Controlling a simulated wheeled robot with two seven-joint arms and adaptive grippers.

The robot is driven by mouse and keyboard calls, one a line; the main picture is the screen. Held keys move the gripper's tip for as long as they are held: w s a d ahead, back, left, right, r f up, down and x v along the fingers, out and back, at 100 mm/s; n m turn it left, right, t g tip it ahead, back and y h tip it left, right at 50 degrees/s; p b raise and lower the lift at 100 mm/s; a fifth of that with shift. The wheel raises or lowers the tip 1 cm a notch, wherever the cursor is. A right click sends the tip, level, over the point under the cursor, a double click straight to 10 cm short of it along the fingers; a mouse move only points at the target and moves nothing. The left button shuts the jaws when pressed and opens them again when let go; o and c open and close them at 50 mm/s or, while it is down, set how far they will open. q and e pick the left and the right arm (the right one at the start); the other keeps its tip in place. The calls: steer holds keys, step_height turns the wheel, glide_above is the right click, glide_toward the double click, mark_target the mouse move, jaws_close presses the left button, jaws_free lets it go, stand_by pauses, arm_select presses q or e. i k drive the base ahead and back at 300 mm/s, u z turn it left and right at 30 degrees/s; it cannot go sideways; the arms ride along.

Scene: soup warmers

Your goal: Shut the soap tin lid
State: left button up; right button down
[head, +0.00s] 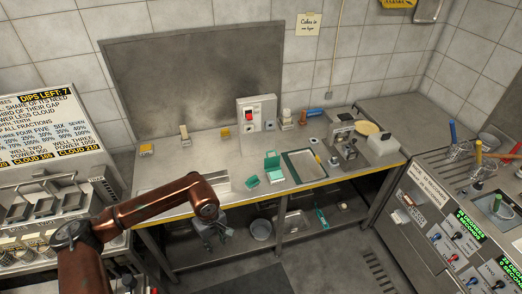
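My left arm reaches in from the left. My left gripper (213,238) hangs in front of the table's front edge, to the left of and nearer than the tin, touching neither teal thing. Its fingers are too small and dark to tell open from shut. My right gripper is not in view.
The worktable (210,150) has bare room left of the tin. The tray (316,154) and a metal device (345,143) stand to its right. A box with a red button (249,115) stands behind. A lower shelf holds a bucket (260,230). Control panels stand at right.

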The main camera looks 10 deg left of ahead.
mark_target(272, 164)
steer(key=u, duration=0.6)
steer(key=i, duration=0.6)
steer(key=u, duration=0.65)
steer(key=i, duration=0.65)
steer(key=z, duration=0.2)
